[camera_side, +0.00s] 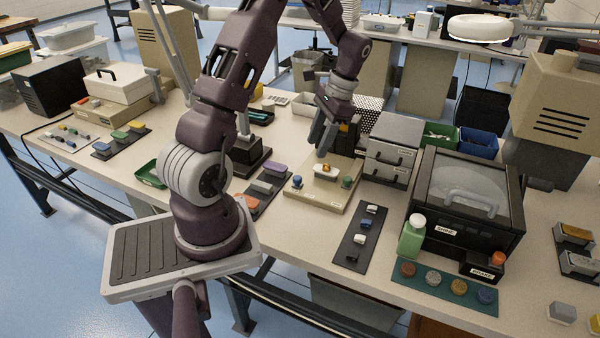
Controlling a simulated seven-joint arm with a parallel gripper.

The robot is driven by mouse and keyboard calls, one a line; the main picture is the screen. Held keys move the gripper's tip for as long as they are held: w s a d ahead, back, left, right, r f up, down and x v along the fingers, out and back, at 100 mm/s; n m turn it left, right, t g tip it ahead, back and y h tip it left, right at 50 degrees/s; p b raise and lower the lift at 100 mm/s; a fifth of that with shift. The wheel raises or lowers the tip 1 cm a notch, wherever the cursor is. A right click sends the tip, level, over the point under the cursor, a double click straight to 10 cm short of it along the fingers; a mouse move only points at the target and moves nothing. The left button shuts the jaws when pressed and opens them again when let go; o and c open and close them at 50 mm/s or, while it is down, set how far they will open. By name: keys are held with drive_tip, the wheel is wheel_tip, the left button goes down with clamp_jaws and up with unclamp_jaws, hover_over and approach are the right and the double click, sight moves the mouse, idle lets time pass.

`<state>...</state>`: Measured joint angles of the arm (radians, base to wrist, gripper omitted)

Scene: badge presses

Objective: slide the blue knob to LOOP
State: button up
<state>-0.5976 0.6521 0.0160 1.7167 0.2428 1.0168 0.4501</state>
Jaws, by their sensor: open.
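A small blue knob (298,181) stands at the left front part of a beige panel (322,200) in the middle of the table. An orange-yellow knob (326,169) and a green knob (347,182) are on the same panel. My gripper (322,146) is open and points down over the panel's back part, behind and to the right of the blue knob and apart from it. Nothing shows between its fingers. Markings on the panel are too small to read, so I cannot make out LOOP.
A dark strip with small blocks (352,246) lies front right of the panel. A rack with coloured pieces (265,187) is at its left. Grey drawers (390,160) stand close at its right, with a black machine (465,205) beyond. Bare table shows in front of the panel.

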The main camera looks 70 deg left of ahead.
approach(298, 177)
drive_tip(key=f, duration=0.1)
drive_tip(key=shift+g+h, duration=0.3)
drive_tip(key=shift+g, duration=0.1)
drive_tip(key=x, duration=0.7)
drive_tip(key=shift+a+f, duration=0.2)
drive_tip(key=shift+a, duration=0.05)
clamp_jaws()
drive_tip(key=shift+w, duration=0.1)
idle(0.3)
